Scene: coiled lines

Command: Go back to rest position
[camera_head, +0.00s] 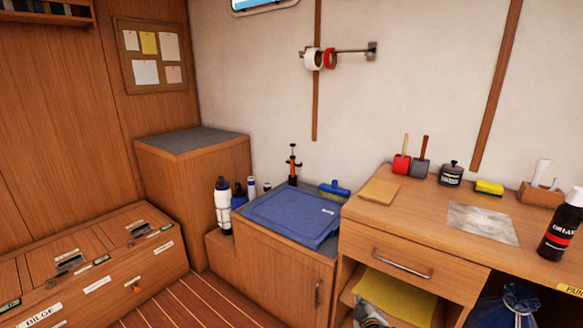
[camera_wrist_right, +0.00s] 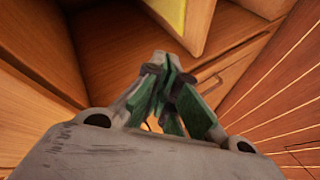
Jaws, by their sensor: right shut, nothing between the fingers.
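My right gripper (camera_wrist_right: 172,88) shows in the right wrist view, with green-padded fingers shut together and nothing between them. Wooden furniture and floor planks lie beyond the fingertips. In the head view, a small grey part at the bottom edge, in front of the open shelf, looks like my right gripper (camera_head: 370,311); most of it is cut off. A yellow cloth (camera_head: 393,295) lies on that shelf, and a yellow corner also shows at the top of the wrist view. My left gripper is in neither view.
The wooden workbench (camera_head: 415,229) has a drawer above the open shelf. A dark spray can (camera_head: 560,228) stands at its right. A low cabinet with a folded blue cloth (camera_head: 290,217) stands left of it. Bare floor planks (camera_head: 180,303) lie at lower left, beside a bench of lockers (camera_head: 95,262).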

